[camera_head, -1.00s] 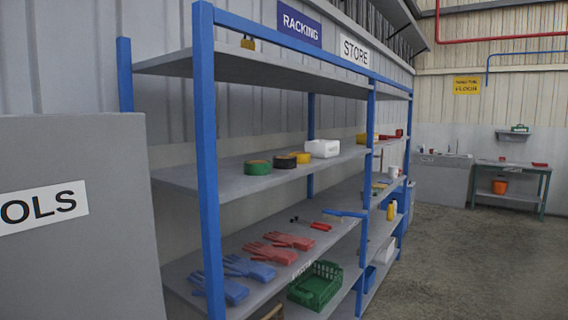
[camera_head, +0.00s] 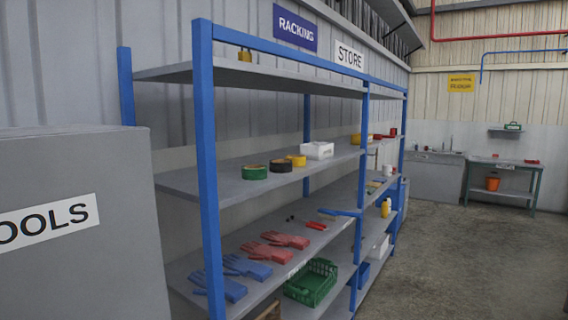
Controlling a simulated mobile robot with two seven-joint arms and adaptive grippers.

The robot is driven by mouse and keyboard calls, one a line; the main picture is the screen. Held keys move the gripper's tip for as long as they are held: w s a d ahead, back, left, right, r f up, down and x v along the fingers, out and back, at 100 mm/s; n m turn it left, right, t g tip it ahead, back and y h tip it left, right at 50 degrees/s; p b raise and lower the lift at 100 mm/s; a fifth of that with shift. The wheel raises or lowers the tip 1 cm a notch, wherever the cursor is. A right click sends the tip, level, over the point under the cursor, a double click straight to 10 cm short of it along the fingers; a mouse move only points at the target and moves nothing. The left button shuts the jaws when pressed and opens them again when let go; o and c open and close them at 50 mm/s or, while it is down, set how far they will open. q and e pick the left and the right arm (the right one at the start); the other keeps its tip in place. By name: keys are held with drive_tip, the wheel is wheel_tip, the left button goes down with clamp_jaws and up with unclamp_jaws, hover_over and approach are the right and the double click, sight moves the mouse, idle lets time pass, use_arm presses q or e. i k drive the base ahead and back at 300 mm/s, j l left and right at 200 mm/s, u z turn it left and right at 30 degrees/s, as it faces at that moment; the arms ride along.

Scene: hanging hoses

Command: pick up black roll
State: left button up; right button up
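The black roll (camera_head: 281,165) lies flat on the middle shelf of the blue-framed rack. It sits between a green roll (camera_head: 255,172) on its left and a yellow roll (camera_head: 297,160) on its right, close to both. A white box-like container (camera_head: 317,150) stands on the same shelf just right of the yellow roll. Neither of my grippers is in view.
The rack's blue front post (camera_head: 207,180) stands left of the rolls. A grey tools cabinet (camera_head: 80,230) fills the left foreground. Gloves (camera_head: 247,268) and a green crate (camera_head: 311,282) are on lower shelves. The concrete floor (camera_head: 450,260) at right is clear.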

sight(278, 166)
drive_tip(key=i+l+z, duration=0.1)
drive_tip(key=z, duration=1)
drive_tip(key=i, duration=3.2)
drive_tip(key=i+l+u, duration=0.15)
drive_tip(key=i+u, duration=0.25)
drive_tip(key=i+l+u, duration=0.4)
drive_tip(key=i, duration=0.15)
